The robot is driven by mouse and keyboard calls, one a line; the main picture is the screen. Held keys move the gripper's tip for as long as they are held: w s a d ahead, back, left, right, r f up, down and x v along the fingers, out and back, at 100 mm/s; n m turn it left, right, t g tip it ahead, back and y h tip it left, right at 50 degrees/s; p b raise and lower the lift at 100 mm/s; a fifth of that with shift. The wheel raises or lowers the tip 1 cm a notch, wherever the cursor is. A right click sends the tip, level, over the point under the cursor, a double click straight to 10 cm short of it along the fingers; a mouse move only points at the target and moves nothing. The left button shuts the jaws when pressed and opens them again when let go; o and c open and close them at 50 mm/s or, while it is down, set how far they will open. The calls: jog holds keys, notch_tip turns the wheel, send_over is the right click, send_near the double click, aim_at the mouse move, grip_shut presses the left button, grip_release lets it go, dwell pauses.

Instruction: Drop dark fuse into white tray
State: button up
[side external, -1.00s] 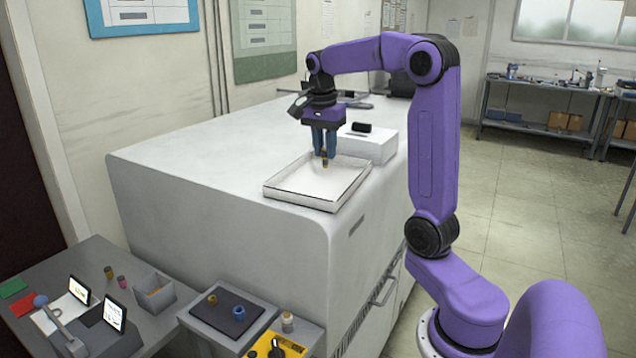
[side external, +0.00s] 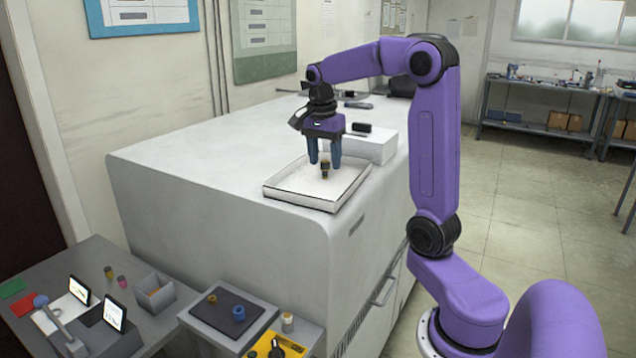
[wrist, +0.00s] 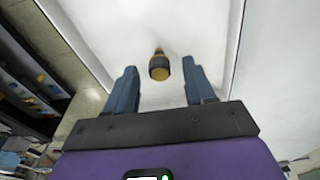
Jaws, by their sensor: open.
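The dark fuse (side external: 325,169) is a small dark cylinder with a brownish band, showing at the white tray (side external: 285,194). In the wrist view the fuse (wrist: 159,66) shows a tan end, against the tray's white floor (wrist: 190,25). It lies just beyond the fingertips, between their lines. I cannot tell whether it rests on the floor or is still falling. My gripper (side external: 324,166) points down over the tray, its two blue fingers spread apart and empty. The fingers also show in the wrist view (wrist: 160,70).
The tray sits on a large white cabinet (side external: 190,185). A white box (side external: 372,146) with a black object (side external: 361,127) on it stands behind the tray. A lower bench at bottom left holds a dark pad (side external: 228,312), a grey bin (side external: 155,294) and small parts. The cabinet top left of the tray is clear.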

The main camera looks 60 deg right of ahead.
aim_at(320, 182)
notch_tip(320, 182, up, 17)
jog(key=a, duration=0.2)
dwell(0.6)
jog(key=shift+r, duration=0.15)
jog(key=s+a+f+n+y, duration=0.1)
jog(key=s+a+f+n, duration=0.1)
jog(key=a+f+n, duration=0.55)
jog(key=s+a+f+n, duration=0.2)
jog(key=a+f+n, duration=0.3)
jog(key=a+n, duration=0.5)
jog(key=s+a+f+n, duration=0.3)
jog(key=s+f+n, duration=0.3)
jog(key=s, duration=0.3)
jog(key=s+a+f+n, duration=0.4)
jog(key=s+f+n, duration=0.3)
jog(key=s, duration=0.3)
jog(key=shift+s+f+y, duration=0.2)
jog(key=shift+f+y, duration=0.2)
jog(key=shift+f, duration=0.3)
